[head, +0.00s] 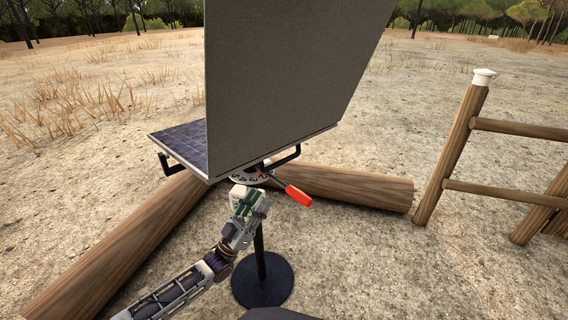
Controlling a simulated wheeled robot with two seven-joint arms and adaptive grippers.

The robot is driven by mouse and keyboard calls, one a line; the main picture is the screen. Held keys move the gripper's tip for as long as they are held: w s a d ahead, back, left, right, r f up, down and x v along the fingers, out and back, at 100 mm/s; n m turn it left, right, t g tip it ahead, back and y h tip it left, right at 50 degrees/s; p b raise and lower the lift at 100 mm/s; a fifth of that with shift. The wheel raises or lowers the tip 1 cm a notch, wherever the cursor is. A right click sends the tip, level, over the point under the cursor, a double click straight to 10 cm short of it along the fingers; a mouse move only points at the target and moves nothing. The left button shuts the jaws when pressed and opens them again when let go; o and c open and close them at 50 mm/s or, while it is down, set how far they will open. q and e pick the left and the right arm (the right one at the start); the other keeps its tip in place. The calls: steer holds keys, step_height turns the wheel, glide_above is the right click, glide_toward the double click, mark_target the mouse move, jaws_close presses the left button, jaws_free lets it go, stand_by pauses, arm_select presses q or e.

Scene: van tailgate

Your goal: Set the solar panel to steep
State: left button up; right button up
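The solar panel (180,140) shows as a dark blue gridded surface, low and nearly flat, at the left of the stand. A large grey board (285,80) rises steeply in front of it and hides the rest. Below the board is a pale dial (243,175) with dark marks, too small to read surely. A lever with a red grip (299,195) sticks out to the lower right of the dial. My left gripper (249,193) is just below the dial, left of the red grip and apart from it. Its fingers are unclear. My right gripper is not in view.
A black pole on a round base (262,280) stands under the dial. Black brackets flank the dial. Logs (130,238) lie behind the stand to left and right. A wooden fence (455,150) stands at the right. The sandy ground between is clear.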

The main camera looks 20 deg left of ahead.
mark_target(282, 161)
arm_select(q)
steer(key=shift+w+r, duration=0.1)
steer(key=b+x, duration=0.2)
steer(key=x, duration=0.8)
steer(key=shift+w+d+r, duration=0.15)
steer(key=shift+b+x, duration=0.35)
steer(key=shift+x, duration=0.95)
steer(key=shift+w+d+r, duration=0.1)
steer(key=shift+w+r, duration=0.05)
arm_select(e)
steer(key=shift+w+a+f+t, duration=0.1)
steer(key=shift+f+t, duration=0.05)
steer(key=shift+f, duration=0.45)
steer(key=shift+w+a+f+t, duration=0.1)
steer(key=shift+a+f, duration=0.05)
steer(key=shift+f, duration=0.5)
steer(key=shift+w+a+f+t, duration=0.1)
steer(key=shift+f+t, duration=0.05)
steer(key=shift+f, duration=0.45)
arm_select(q)
jaws_close()
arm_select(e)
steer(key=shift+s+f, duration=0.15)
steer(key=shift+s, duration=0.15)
